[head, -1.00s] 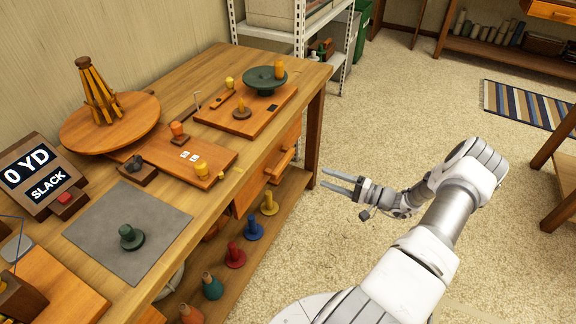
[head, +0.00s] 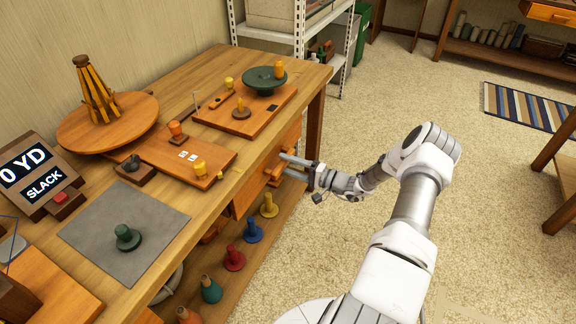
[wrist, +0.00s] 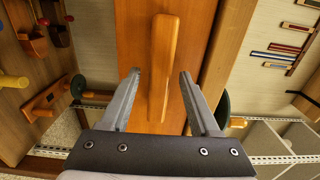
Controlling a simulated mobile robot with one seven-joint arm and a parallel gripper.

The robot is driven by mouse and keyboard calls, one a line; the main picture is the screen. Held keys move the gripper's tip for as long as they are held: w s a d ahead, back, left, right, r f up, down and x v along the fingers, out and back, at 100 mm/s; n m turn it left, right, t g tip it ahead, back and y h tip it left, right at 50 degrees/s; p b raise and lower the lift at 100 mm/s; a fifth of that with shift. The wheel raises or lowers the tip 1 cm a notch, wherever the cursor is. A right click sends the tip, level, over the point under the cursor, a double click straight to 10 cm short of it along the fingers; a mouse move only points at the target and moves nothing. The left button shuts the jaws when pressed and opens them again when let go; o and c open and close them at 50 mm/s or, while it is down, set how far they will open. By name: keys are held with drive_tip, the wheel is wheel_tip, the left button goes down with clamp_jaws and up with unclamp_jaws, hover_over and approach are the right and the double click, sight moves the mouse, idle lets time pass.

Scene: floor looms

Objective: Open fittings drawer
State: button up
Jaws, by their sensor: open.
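The orange wooden drawer front (head: 246,197) is set in the side of the workbench and looks closed. Which drawer is the fittings drawer is not marked in view. Its wooden bar handle (head: 272,180) is partly hidden by my gripper (head: 282,163) in the head view. In the wrist view the handle (wrist: 160,45) runs lengthwise between the two fingers of my open gripper (wrist: 160,72). There is a gap on each side, and no contact shows.
The workbench top (head: 215,90) carries a round turntable (head: 140,118), boards and a slack display (head: 35,178). Several coloured pegs stand on the lower shelf, such as a blue peg (head: 253,232). The carpet (head: 400,90) beyond my arm is clear.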

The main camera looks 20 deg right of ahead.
clamp_jaws()
idle(1.4)
